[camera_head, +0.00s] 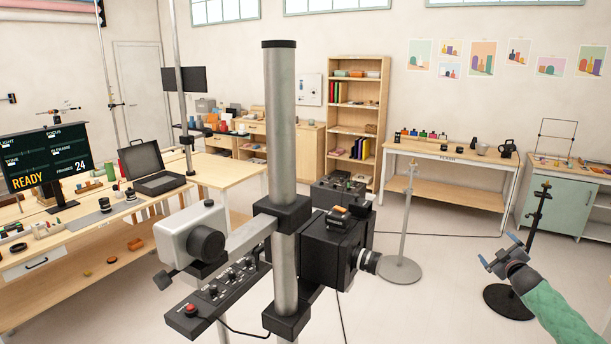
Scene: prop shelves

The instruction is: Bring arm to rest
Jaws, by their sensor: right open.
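My right gripper (501,256) is at the lower right, at the end of my green-sleeved right arm (556,312). Its two fingers are apart, with nothing between them. It is in front of a dark stand with a round black base (509,302), which it overlaps in the picture; I cannot tell how near the two are. My left gripper and left arm are not in view.
A thick grey pole (282,180) carrying a white camera (190,238) and a black camera (330,248) fills the middle foreground. A grey stand (401,269) is behind. Workbenches line the left (104,272) and back (455,162). Open floor lies between the grey stand and my right gripper.

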